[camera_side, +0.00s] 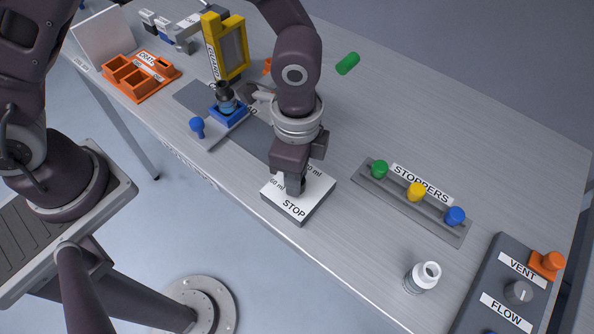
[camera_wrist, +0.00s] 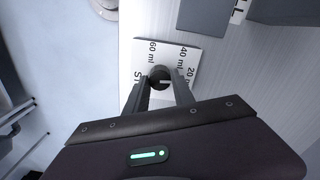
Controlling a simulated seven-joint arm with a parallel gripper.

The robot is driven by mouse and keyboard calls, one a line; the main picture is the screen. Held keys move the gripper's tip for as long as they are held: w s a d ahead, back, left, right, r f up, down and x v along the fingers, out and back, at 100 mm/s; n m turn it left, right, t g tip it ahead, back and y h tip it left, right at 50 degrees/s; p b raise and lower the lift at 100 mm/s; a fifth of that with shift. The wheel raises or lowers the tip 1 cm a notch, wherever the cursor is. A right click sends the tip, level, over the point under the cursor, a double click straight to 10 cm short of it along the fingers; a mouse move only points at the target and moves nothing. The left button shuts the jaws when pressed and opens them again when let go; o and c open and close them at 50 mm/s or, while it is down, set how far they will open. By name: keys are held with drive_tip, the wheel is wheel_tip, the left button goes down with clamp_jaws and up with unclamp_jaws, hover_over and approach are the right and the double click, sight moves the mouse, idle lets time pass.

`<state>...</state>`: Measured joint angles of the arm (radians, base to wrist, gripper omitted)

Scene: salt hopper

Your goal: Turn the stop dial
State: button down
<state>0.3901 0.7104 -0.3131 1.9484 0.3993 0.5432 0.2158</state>
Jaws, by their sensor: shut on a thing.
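The stop dial is a dark round knob (camera_wrist: 160,75) on a white-topped block (camera_side: 304,203) labelled STOP, with ml marks around it. The block sits near the table's front edge. My gripper (camera_side: 293,184) points down over the block and hides the knob in the side view. In the wrist view my gripper (camera_wrist: 160,90) has one finger on each side of the knob, shut on it. A light pointer mark shows on the knob between the fingers, near the 20 ml side.
Right of the block is a grey rack (camera_side: 366,184) with green, yellow and blue stoppers. A white bottle (camera_side: 421,277) stands near the front edge. A VENT/FLOW panel (camera_side: 488,262) is far right. Left are a blue holder (camera_side: 229,114), a yellow frame (camera_side: 212,48) and an orange tray (camera_side: 140,91).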

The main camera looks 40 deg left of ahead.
drive_tip(key=shift+m, duration=0.6)
drive_tip(key=c, duration=1.1)
unclamp_jaws()
drive_tip(key=shift+o, duration=0.2)
wheel_tip(320, 180, up, 7)
drive_tip(key=shift+r, duration=0.1)
